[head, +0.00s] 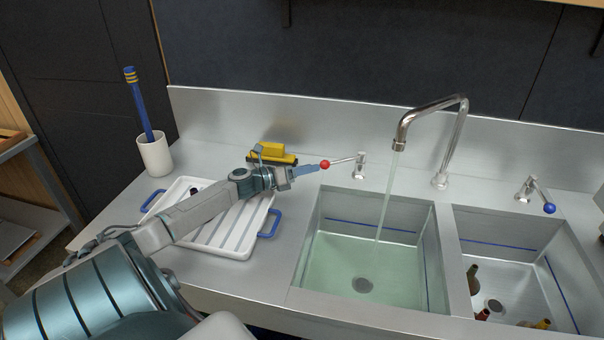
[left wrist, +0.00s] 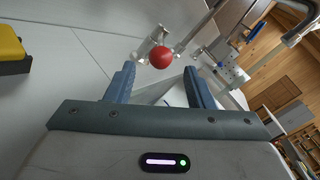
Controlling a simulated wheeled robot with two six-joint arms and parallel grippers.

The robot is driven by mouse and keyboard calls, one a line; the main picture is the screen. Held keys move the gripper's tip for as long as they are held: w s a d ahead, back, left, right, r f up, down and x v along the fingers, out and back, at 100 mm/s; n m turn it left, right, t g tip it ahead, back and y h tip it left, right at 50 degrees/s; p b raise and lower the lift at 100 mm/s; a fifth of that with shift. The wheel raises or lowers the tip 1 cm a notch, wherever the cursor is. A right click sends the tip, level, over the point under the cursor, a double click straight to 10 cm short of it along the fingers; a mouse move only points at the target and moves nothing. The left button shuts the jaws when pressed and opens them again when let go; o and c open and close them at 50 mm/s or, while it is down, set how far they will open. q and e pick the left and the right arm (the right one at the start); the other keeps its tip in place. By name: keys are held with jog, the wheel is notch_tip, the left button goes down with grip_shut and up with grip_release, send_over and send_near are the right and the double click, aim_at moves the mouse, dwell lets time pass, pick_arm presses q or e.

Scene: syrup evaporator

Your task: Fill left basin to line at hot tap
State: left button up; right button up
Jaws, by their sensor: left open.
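The left basin (head: 345,215) holds clear greenish water (head: 338,262). A blue line shows on its walls, above the water surface at the back. A stream runs from the curved spout (head: 402,132) into it. The hot tap lever has a red knob (head: 325,164) and points left from its base (head: 359,166). My left gripper (head: 312,168) is at the red knob's left. In the left wrist view its blue fingers are open (left wrist: 161,88), with the red knob (left wrist: 161,60) just beyond and between the tips; I cannot tell whether they touch. My right gripper is not in view.
A blue-knobbed tap (head: 549,208) stands at the right. The right basin (head: 480,222) holds several bottles. A yellow block (head: 270,150) lies behind my gripper. A white drain rack (head: 240,247) with blue handles lies under my left arm. A white cup (head: 154,155) holds a blue brush.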

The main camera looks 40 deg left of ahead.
pick_arm(q)
jog(key=shift+s+a, duration=0.25)
jog(key=shift+s, duration=0.4)
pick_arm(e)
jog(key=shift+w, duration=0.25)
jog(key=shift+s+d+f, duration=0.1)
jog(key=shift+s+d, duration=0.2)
